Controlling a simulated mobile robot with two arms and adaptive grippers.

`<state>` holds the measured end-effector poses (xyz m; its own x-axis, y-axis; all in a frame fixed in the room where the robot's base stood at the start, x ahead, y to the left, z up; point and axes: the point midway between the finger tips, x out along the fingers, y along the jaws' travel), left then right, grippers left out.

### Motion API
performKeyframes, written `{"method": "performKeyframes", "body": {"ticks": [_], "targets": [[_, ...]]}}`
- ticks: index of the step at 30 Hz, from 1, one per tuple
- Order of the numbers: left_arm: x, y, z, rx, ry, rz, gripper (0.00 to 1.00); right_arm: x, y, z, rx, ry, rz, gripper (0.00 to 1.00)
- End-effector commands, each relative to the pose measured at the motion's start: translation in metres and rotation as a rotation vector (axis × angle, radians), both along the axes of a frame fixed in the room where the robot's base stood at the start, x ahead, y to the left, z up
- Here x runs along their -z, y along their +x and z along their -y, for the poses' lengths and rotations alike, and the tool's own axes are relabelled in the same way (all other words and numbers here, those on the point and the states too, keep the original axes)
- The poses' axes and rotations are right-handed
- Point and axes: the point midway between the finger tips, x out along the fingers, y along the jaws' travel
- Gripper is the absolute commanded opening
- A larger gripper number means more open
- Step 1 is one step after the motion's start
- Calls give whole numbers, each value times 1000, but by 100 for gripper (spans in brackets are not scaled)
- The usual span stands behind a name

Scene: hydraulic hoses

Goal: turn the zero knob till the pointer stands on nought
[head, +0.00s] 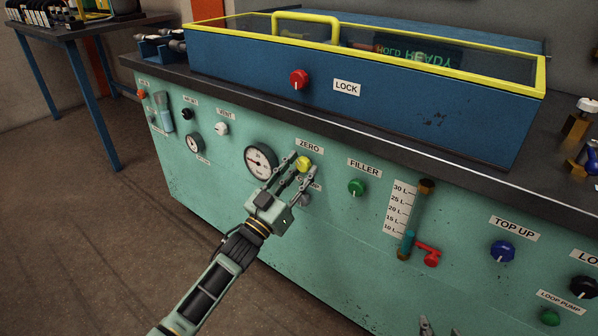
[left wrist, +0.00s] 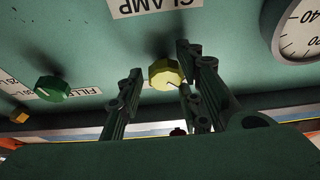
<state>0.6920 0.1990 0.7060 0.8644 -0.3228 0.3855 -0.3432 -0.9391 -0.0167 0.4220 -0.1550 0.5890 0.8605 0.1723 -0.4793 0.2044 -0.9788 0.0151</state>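The yellow zero knob (head: 304,164) sits on the green panel under the ZERO label (head: 309,146). The round dial (head: 260,162) is just left of it; its pointer is too small to read for certain. My left gripper (head: 301,172) reaches up to the knob with its fingers apart, one on each side. In the left wrist view the yellow knob (left wrist: 166,74) is between the fingertips, with a small gap to the left finger; contact on the right cannot be told. Part of the dial (left wrist: 297,32) shows there. My right gripper (head: 440,326) barely shows at the bottom edge, fingertips apart.
A green FILLER knob (head: 357,187) is right of the zero knob, with a sight tube and red valve handle (head: 427,254) beyond. A grey knob (head: 305,200) lies just below, partly behind my gripper. The blue case (head: 400,105) stands on the bench above.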

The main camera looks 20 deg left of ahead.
Motion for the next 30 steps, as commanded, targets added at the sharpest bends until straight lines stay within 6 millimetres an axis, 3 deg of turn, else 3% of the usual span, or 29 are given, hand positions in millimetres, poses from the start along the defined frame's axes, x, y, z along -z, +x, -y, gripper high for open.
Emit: {"method": "performKeyframes", "body": {"ticks": [3, 17, 20, 30], "targets": [[2, -1, 3, 5, 0, -3, 41, 0, 0, 0, 1, 0, 0, 41], [4, -3, -2, -2, 0, -5, 41, -2, 1, 0, 1, 0, 4, 41], [9, -12, -5, -2, 0, -6, 41, -1, 0, 0, 0, 0, 2, 41], [36, -74, -26, 1, 0, -8, 41, 0, 0, 0, 0, 0, 0, 41]]}}
